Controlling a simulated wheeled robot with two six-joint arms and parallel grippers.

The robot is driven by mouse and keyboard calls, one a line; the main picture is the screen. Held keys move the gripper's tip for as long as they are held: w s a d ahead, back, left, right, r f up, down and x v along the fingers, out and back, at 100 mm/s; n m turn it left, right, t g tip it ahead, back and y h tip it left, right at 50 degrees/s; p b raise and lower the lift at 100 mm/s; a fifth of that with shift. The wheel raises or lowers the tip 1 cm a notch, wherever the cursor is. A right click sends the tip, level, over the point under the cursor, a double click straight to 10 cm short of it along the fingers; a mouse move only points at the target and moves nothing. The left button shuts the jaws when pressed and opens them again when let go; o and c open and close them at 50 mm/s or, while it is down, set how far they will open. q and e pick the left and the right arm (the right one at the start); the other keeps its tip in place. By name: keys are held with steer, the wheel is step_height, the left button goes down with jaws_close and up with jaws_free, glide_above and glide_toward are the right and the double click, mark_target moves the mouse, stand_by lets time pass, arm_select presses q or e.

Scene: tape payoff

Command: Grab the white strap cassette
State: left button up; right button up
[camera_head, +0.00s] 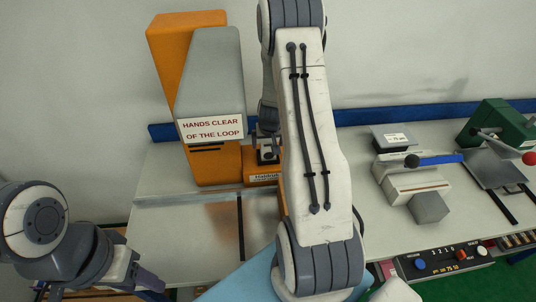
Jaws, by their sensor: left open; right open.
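I cannot clearly pick out a white strap cassette; my raised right arm hides part of the middle of the bench. My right gripper (268,152) is open, partly hidden behind my forearm, just right of the grey-and-orange machine (215,90) and over its orange base (262,180). Whether anything is between its fingers cannot be seen. My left gripper (148,284) is open at the lower left, by the bench's front edge, partly cut off by the frame's bottom.
The bench (165,220) is clear at front left. A control panel (443,260) lines the front edge.

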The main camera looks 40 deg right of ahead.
mark_target(268, 145)
steer(key=x, duration=0.3)
steer(key=shift+d+b, duration=0.1)
steer(key=shift+b, duration=0.3)
jaws_close()
steer(key=shift+r, duration=0.1)
